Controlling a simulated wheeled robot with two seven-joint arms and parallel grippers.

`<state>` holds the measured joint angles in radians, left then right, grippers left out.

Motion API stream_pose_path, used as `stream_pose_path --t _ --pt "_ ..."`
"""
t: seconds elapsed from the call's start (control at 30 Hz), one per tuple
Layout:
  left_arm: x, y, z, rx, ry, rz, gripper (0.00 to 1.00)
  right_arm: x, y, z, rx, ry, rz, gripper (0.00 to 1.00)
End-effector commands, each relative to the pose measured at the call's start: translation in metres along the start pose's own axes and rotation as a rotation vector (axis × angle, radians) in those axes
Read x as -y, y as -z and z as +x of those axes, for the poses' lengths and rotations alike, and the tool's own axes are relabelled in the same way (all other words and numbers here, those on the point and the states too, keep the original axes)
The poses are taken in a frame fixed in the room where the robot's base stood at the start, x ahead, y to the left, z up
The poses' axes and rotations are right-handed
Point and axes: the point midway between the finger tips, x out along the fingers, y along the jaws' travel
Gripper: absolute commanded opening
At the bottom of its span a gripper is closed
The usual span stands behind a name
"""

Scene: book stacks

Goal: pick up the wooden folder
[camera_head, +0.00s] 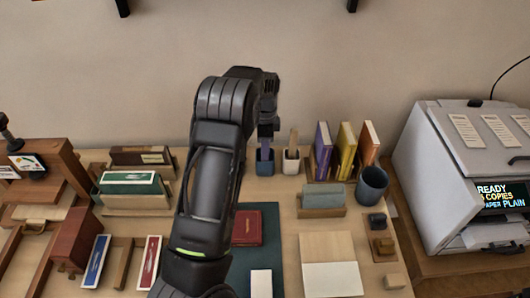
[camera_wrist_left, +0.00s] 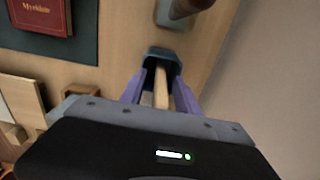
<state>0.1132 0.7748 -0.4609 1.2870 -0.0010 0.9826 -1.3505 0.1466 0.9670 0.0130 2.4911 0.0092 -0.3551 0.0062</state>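The wooden folder (camera_wrist_left: 161,88) is a slim pale wooden stick standing in a dark blue cup (camera_wrist_left: 158,54) in the left wrist view. A greyish piece shows beside it. My left gripper (camera_wrist_left: 163,72) has its purple fingers on either side of the folder, reaching down to the cup rim, with a gap visible. In the head view my left gripper (camera_head: 265,152) points down at the blue cup (camera_head: 264,168), and the folder is hidden there. My right gripper is not in view.
A pale cup (camera_head: 291,164) with a wooden handle stands just right of the blue cup. Upright books (camera_head: 345,145), a dark mug (camera_head: 372,183) and a printer (camera_head: 455,165) are further right. A red book (camera_head: 247,228) lies on a dark mat in front. The wall is behind.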

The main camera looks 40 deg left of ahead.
Motion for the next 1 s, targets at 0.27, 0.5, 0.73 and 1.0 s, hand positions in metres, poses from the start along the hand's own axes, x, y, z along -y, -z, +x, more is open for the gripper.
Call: stream_pose_path --t 0.27,0.5,0.73,1.0 --pt "0.0000 0.0000 -0.0001 0.000 0.000 0.000 0.34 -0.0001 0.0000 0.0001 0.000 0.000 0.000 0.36" --pt "0.0000 0.0000 0.0000 0.000 0.000 0.000 0.14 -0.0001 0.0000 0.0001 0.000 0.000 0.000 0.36" --pt "0.0000 0.0000 0.0000 0.000 0.000 0.000 0.00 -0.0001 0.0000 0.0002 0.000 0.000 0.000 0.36" --pt "0.0000 0.0000 0.0000 0.000 0.000 0.000 0.00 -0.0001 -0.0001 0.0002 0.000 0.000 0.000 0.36"
